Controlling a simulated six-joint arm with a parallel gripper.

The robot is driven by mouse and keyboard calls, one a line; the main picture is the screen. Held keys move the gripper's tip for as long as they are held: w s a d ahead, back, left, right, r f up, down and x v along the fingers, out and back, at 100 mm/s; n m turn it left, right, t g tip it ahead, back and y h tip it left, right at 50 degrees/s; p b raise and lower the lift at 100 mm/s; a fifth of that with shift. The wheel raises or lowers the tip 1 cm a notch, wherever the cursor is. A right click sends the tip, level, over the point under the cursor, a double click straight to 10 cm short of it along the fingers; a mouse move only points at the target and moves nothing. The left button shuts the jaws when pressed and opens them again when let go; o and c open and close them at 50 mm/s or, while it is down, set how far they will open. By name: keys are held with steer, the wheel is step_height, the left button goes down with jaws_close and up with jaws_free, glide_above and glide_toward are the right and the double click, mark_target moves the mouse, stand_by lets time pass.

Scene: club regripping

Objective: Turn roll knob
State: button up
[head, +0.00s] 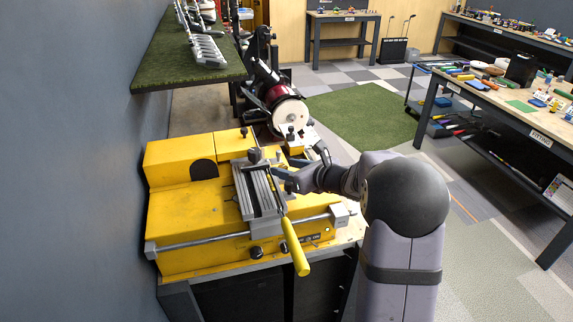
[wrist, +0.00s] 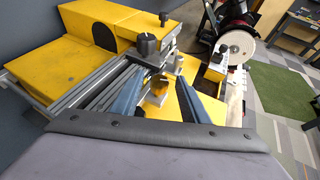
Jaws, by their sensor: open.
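A yellow club machine (head: 190,215) stands on a bench, with a grey slotted clamp block (head: 262,193) on its top. A dark knob (head: 255,156) stands at the block's far end; in the wrist view this knob (wrist: 145,43) is just beyond the left fingertip. A smaller black knob (wrist: 163,18) stands farther back. No label shows which one is the roll knob. My gripper (wrist: 165,72) is open, its two blue-grey fingers pointing at the clamp area. In the head view my gripper (head: 281,178) is at the block's right side. Contact cannot be told.
A yellow-handled lever (head: 295,247) hangs at the machine's front, and a metal rail (head: 205,242) runs along it. Front knobs (head: 257,252) sit below. A grinding wheel (head: 290,115) is behind. A turf shelf (head: 185,50) with club heads overhangs at left.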

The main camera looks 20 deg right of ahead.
steer(key=shift+w+a+f, duration=0.15)
steer(key=shift+w, duration=0.15)
jaws_close()
steer(key=shift+a+f+h+b, duration=0.1)
steer(key=shift+f+h+b, duration=0.15)
steer(key=shift+b, duration=1)
